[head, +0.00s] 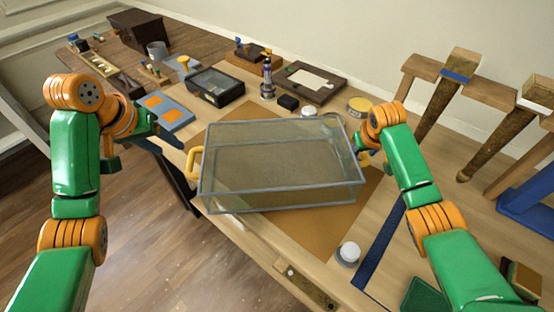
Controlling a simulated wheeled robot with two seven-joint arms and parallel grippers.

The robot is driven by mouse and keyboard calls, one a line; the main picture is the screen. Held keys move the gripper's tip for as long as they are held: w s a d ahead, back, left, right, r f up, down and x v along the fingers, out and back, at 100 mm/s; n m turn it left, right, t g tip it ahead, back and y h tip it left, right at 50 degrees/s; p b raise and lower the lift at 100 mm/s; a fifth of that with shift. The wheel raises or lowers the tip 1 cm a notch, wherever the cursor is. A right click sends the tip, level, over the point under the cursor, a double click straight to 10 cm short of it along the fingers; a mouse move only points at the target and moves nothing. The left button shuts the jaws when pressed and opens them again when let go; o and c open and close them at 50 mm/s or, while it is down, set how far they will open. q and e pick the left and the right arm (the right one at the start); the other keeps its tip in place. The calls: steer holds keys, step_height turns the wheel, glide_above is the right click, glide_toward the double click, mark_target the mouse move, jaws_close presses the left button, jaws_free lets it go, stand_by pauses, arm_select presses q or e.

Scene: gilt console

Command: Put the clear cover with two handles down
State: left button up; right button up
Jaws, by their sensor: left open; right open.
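The clear cover (280,165) is a see-through box with grey edges. It rests on a brown mat (335,222) on the table, slightly turned. Its yellow left handle (192,161) sticks out at its left side. A second yellow handle (364,158) shows partly at its right side, next to my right gripper. My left gripper (180,146) is open and empty, a little up and left of the left handle. My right gripper (365,150) is open by the right handle. The cover and my arm partly hide its fingers, so I cannot tell whether they touch the handle.
A black case (215,86), a blue tray with orange pads (167,112) and a framed board (313,82) lie behind the cover. A white-topped jar (348,253) and a blue strip (381,249) are in front right. Gilt legs (491,135) stand at the right.

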steer(key=v, duration=1.1)
steer(key=shift+s+r, duration=0.2)
steer(key=shift+r, duration=0.15)
